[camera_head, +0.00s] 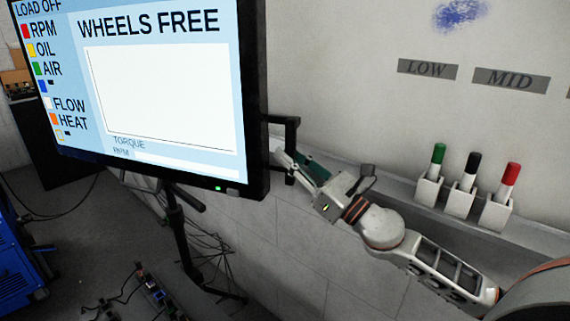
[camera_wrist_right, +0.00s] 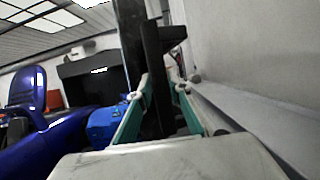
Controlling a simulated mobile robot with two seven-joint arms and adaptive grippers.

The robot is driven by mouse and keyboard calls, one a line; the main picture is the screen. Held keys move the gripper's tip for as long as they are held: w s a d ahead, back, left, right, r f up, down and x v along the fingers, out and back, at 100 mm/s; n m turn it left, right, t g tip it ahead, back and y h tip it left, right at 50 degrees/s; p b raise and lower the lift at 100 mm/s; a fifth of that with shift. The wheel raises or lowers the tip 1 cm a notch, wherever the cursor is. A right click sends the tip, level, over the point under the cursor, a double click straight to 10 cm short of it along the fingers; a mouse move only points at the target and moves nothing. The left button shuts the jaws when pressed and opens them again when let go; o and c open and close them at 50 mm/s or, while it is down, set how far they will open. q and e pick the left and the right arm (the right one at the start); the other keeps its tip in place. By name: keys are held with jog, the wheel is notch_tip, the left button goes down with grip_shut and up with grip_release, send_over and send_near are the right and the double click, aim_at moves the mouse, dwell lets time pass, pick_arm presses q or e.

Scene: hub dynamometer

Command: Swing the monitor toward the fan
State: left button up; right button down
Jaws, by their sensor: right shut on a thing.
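The monitor (camera_head: 160,90) fills the upper left of the head view, its lit screen reading "WHEELS FREE". It stands on a black stand (camera_head: 176,225). A black handle (camera_head: 293,135) sticks out from its right edge. My right gripper (camera_head: 288,163) is shut on the handle, reaching in from the right. In the right wrist view the handle's dark bar (camera_wrist_right: 150,75) runs upright between the green-padded fingers of my right gripper (camera_wrist_right: 160,95). I cannot make out a fan in either view. My left gripper is not in view.
A wall ledge (camera_head: 400,190) runs behind my right arm and carries green, black and red markers (camera_head: 467,172) in white holders. Cables lie on the floor below the monitor. A blue machine (camera_head: 20,260) stands at the left edge. Blue equipment also shows in the wrist view (camera_wrist_right: 103,125).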

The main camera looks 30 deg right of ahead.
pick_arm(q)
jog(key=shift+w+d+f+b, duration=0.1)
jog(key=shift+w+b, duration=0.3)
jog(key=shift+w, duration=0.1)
pick_arm(e)
jog(key=w+d, duration=0.1)
jog(key=d, duration=0.2)
jog(key=shift+w+r, duration=0.15)
jog(key=shift+w, duration=0.25)
jog(key=shift+r, duration=0.1)
jog(key=c, duration=2.1)
grip_release()
jog(key=shift+c, duration=0.2)
jog(key=shift+o, duration=0.9)
jog(key=shift+w+d+f, duration=0.1)
jog(key=shift+w+f, duration=0.05)
jog(key=shift+f, duration=0.05)
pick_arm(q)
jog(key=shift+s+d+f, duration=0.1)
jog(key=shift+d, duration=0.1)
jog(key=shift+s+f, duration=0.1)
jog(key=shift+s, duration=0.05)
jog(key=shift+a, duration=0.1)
pick_arm(e)
jog(key=shift+f, duration=0.1)
